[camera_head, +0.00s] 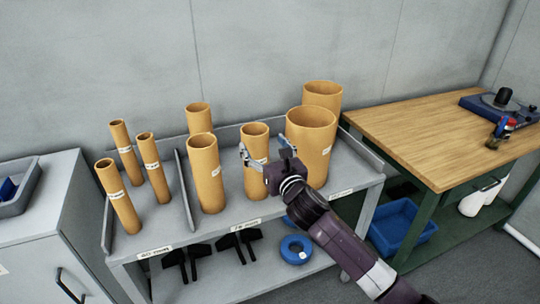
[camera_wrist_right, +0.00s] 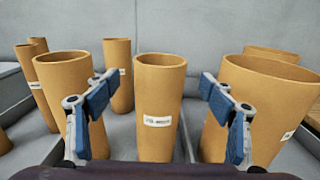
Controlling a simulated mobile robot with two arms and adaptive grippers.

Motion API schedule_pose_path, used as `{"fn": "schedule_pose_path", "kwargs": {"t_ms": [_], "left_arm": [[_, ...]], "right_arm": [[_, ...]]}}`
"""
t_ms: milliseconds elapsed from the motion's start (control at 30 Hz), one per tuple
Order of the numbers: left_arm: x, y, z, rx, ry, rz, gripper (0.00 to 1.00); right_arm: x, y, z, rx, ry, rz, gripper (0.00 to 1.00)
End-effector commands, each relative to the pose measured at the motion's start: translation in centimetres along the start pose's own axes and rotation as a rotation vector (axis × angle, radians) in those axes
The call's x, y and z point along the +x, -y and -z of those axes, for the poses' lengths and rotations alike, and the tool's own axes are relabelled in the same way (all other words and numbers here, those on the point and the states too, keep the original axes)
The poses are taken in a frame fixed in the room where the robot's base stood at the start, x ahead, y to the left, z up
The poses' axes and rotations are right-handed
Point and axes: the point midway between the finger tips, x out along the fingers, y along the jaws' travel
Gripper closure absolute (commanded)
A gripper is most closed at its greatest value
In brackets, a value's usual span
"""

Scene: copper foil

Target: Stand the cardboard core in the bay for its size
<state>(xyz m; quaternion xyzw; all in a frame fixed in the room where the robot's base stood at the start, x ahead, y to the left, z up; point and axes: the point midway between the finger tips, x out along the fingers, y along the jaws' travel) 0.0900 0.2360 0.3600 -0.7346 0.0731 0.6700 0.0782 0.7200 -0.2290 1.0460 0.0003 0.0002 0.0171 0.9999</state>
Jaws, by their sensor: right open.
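A medium tan cardboard core (camera_head: 255,178) with a white label stands upright on the grey rack (camera_head: 232,222), near the large cores. My right gripper (camera_head: 266,156) is open in front of it. In the right wrist view the core (camera_wrist_right: 159,100) stands between the two blue-padded fingers, with gaps on both sides. Two other medium cores (camera_head: 205,170) (camera_head: 199,118) stand to its left. Several thin cores (camera_head: 118,196) stand in the left bay, and two wide cores (camera_head: 311,135) (camera_head: 322,94) at the right. My left gripper is not in view.
A thin upright divider (camera_head: 185,188) separates the thin cores from the medium ones. Black stands (camera_head: 238,240) and a blue roll (camera_head: 296,248) lie on the lower shelf. A wooden-topped bench (camera_head: 420,130) stands right; a grey cabinet (camera_head: 40,235) stands left.

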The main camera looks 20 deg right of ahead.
Motion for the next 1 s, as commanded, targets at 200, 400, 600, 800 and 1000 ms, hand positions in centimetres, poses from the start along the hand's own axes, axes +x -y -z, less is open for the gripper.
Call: {"fn": "schedule_pose_path", "kwargs": {"t_ms": [200,400,600,800,1000], "left_arm": [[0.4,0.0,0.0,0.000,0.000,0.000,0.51],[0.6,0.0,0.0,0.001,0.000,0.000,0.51],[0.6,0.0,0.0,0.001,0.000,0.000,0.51],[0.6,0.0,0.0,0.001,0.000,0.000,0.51],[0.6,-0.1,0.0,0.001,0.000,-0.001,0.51]], "right_arm": [[-3.5,0.0,0.2,-0.003,-0.001,0.000,0.24],[-5.0,0.1,0.0,-0.001,0.000,0.001,0.24],[-5.2,0.0,0.0,-0.001,0.000,0.001,0.24],[-5.4,-0.4,1.1,0.088,-0.017,-0.008,0.24],[-6.9,-2.9,6.5,0.614,-0.110,-0.032,0.24]]}}
